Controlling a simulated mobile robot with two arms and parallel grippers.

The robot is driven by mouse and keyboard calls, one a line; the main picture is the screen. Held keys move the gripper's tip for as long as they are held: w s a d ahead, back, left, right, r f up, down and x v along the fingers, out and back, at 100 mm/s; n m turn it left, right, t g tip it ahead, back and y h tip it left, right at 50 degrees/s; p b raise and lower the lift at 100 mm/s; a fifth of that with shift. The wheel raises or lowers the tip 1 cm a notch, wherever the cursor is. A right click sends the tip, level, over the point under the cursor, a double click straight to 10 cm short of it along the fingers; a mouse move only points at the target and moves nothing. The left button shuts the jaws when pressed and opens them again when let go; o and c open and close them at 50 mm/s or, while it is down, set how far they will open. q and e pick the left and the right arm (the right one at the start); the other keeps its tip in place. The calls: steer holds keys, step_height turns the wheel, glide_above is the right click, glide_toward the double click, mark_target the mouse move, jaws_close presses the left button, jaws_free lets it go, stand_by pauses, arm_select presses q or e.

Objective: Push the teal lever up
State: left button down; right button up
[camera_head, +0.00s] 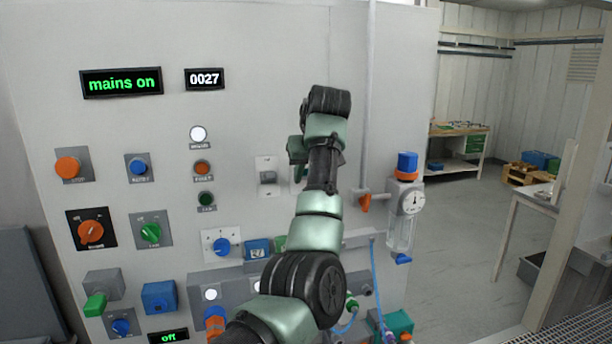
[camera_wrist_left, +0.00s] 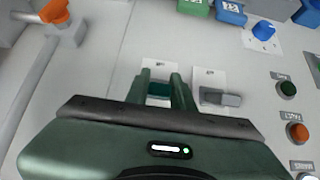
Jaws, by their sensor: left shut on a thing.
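The teal lever (camera_wrist_left: 159,90) is on a pale plate on the grey panel. In the left wrist view it shows between the two fingers of my left gripper (camera_wrist_left: 162,85), which is shut on it. That view is turned round, with the panel's labels upside down. In the head view my left gripper (camera_head: 297,150) is at the panel, mostly behind my own wrist. Only a sliver of the teal lever (camera_head: 303,173) and its plate shows there beside my arm, so its height is hard to tell. My right gripper is in neither view.
A grey lever (camera_head: 268,177) on its own plate sits just left of the teal one. Left of that are an orange button (camera_head: 202,168) and a dark green button (camera_head: 206,198). A pipe with an orange valve handle (camera_head: 365,203) and a gauge (camera_head: 412,202) stand to the right.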

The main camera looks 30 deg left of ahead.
arm_select(q)
steer(key=shift+r, duration=0.1)
steer(key=c, duration=1.2)
jaws_free()
steer(key=shift+s+d+r+b, duration=0.1)
steer(key=shift+d+r+b, duration=0.1)
steer(key=shift+b, duration=0.15)
steer(key=b+v, duration=0.2)
steer(key=v, duration=0.5)
steer(key=shift+b, duration=0.35)
